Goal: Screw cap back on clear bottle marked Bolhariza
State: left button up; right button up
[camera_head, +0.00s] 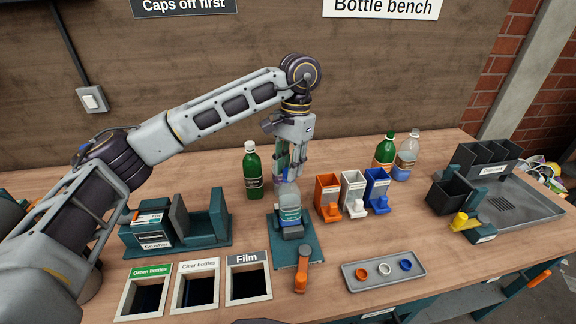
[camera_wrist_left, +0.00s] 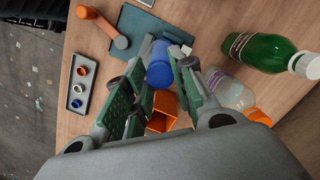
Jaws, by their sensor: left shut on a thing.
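A clear bottle (camera_head: 290,201) with a teal label stands upright in the teal clamp stand (camera_head: 284,256) at the middle of the bench; I cannot read its label. My left gripper (camera_head: 291,181) points down right above this bottle. In the left wrist view the gripper (camera_wrist_left: 162,62) is shut on a blue cap (camera_wrist_left: 158,75) between its fingertips. The cap hides the bottle below, and I cannot tell whether it touches the neck. My right gripper is not in view.
A green bottle (camera_head: 252,171) stands behind the clamp. Orange (camera_head: 327,190), white (camera_head: 353,188) and blue (camera_head: 376,185) dispensers stand to its right. A grey tray (camera_head: 352,284) holds loose caps in front. An orange handle (camera_head: 301,271) is at the stand's front.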

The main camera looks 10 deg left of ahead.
pick_arm(q)
jog(key=shift+f, duration=0.2)
jog(key=shift+m+y, duration=0.3)
jog(key=shift+m, duration=2.2)
jog(key=o, duration=1.1)
jog(key=shift+t, duration=0.3)
jog(key=shift+r, duration=0.15)
jog(key=shift+w+d+r, duration=0.15)
jog(key=shift+r, duration=1.75)
jog(key=shift+w+d+r, duration=0.1)
jog(key=shift+w+r, duration=0.05)
jog(key=shift+r, duration=1.75)
